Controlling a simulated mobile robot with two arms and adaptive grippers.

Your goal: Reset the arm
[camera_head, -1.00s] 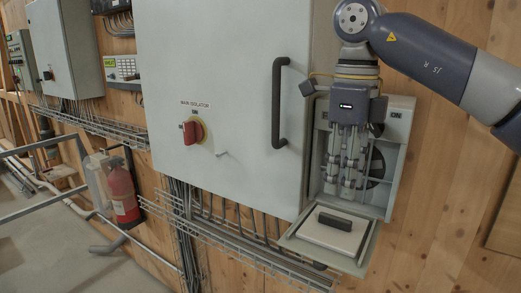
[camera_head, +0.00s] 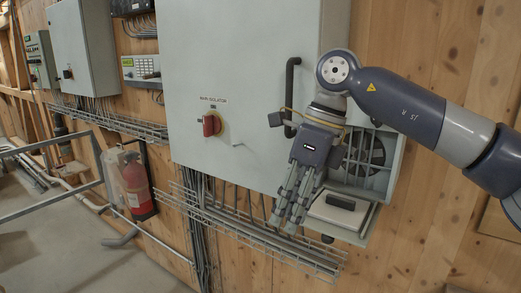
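My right gripper (camera_head: 290,205) hangs from my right arm, which comes in from the right. Its fingers point down and slightly left, in front of the lower right corner of the large grey cabinet (camera_head: 240,70). The fingers look close together, but their gap is not clear, and I see nothing held in them. The gripper hides part of the box and cover. My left gripper is not in view.
The cabinet has a red isolator switch (camera_head: 211,125) and a black vertical handle (camera_head: 290,85), partly behind the gripper. A wire cable tray (camera_head: 255,240) runs below. A fire extinguisher (camera_head: 137,187) and metal railing (camera_head: 45,210) are at left. The wooden wall at lower right is clear.

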